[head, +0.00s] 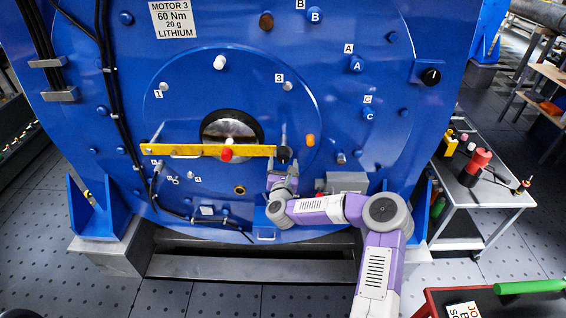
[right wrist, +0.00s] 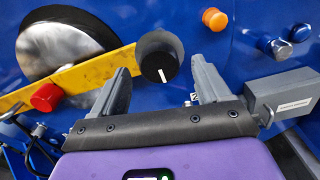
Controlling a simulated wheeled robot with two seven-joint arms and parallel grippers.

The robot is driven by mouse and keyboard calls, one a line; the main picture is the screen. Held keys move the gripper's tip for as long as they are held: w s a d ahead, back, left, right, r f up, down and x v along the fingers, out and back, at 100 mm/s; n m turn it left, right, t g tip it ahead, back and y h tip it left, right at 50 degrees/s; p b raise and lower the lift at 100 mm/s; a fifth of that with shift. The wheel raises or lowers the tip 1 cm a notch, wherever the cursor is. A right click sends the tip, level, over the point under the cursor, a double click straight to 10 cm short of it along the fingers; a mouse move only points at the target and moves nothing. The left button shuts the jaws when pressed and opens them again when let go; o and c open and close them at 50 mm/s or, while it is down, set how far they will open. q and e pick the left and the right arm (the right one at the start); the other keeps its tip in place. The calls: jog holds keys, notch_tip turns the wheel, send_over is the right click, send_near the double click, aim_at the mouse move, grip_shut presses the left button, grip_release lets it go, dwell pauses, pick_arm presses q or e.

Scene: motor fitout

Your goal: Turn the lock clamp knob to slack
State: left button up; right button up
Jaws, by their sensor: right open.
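A black round knob (head: 285,153) sits at the right end of the yellow bar (head: 190,150) on the blue motor face. In the right wrist view the knob (right wrist: 158,50) shows a white mark pointing down. My right gripper (head: 281,167) is open just in front of and below the knob. In the right wrist view its two fingers (right wrist: 160,72) stand either side of the knob's lower part, with gaps visible. I cannot tell whether they touch it. No label for the knob's positions is readable. My left gripper is not in view.
A red knob (head: 227,155) sits on the bar, left of the black knob. An orange button (head: 310,140) and a grey box (head: 347,182) are to its right. Another black knob (head: 431,76) is at upper right. A tool cart (head: 482,195) stands right of the motor.

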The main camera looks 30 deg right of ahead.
jog(key=shift+x, duration=1)
jog(key=shift+a, duration=0.1)
jog(key=c, duration=1)
jog(key=shift+c, duration=0.2)
